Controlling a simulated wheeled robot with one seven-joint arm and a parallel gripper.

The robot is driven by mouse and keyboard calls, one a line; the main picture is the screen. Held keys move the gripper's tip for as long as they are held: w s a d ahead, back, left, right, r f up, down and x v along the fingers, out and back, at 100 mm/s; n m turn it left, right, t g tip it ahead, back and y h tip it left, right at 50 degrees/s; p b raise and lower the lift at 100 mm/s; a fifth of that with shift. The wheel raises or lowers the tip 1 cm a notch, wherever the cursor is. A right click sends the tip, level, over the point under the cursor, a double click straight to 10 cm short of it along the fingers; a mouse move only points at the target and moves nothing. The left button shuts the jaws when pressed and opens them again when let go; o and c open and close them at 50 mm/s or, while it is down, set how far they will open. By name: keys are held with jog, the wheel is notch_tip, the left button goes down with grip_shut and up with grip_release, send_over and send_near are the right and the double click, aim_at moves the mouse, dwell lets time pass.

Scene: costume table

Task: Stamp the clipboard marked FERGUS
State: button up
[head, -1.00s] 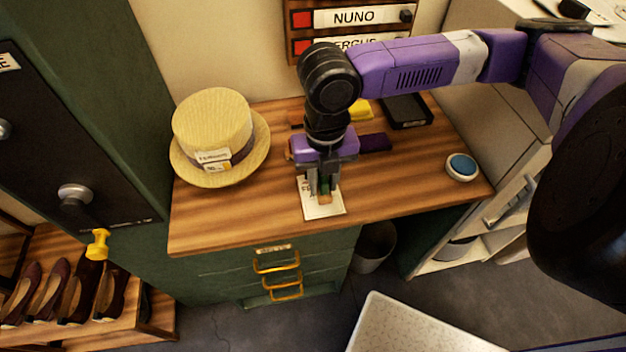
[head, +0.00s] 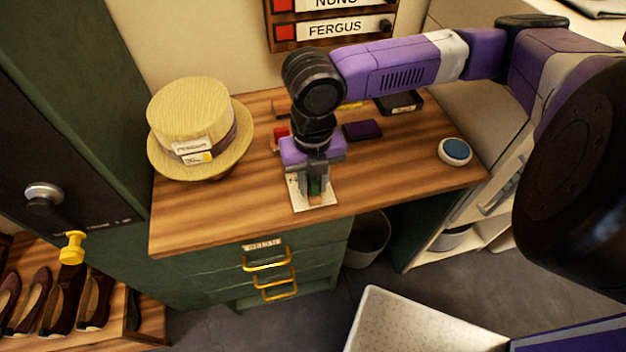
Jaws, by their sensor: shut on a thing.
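My gripper (head: 315,184) points down over the front middle of the wooden table and is shut on a small, mostly hidden thing with a green part (head: 315,187), which looks like a stamp. A white paper or clipboard (head: 327,200) lies under and around the fingertips. Its marking is mostly covered and I cannot read it. I cannot tell whether the held thing touches the paper. A wall sign (head: 335,28) reads FERGUS, with a NUNO sign above it, partly cut off.
A straw hat (head: 190,112) with tags stands at the left of the table (head: 215,215). A dark purple block (head: 362,130), a red item (head: 281,131) and a black tray (head: 400,103) lie behind my gripper. A round blue pad (head: 455,150) sits at the right. The front left tabletop is clear.

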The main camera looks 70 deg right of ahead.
jog(key=shift+f+b, duration=0.45)
jog(key=shift+f, duration=0.2)
dwell(1.6)
jog(key=shift+r+p, duration=2.95)
jog(key=shift+r, duration=0.65)
